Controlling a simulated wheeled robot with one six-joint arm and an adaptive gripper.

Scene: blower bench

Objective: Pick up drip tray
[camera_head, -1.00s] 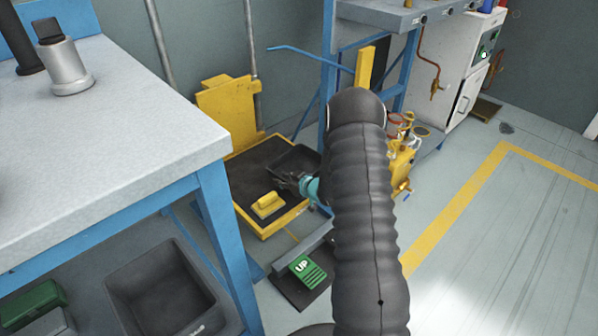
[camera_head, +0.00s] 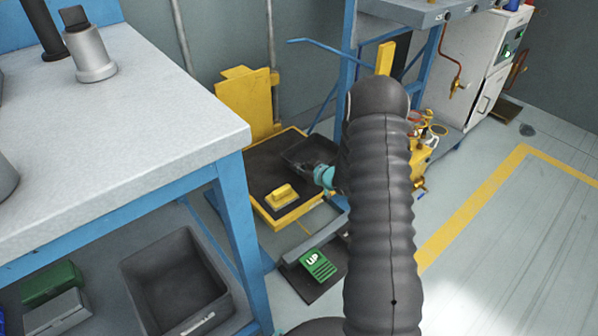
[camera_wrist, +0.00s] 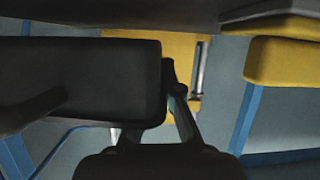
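The drip tray (camera_head: 299,149), a black shallow open box, is over the dark platform with the yellow rim in the head view. My gripper (camera_head: 312,167) is at its near right rim, with a teal part visible and the rest mostly hidden by my arm. In the wrist view the tray (camera_wrist: 80,80) is a large dark shape on the left. My gripper (camera_wrist: 167,75) leans its right finger inward against the tray's edge; the tray covers the other fingertip. The fingers look shut on that edge. Whether the tray is clear of the platform is hard to tell.
The yellow-rimmed platform (camera_head: 290,218) also bears a yellow block (camera_head: 283,194). A green UP pedal (camera_head: 318,264) is in front. The workbench (camera_head: 130,130) is close on the left, with a grey bin (camera_head: 175,285) below. A blue-framed stand (camera_head: 349,60) is behind. Open floor (camera_head: 500,230) lies right.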

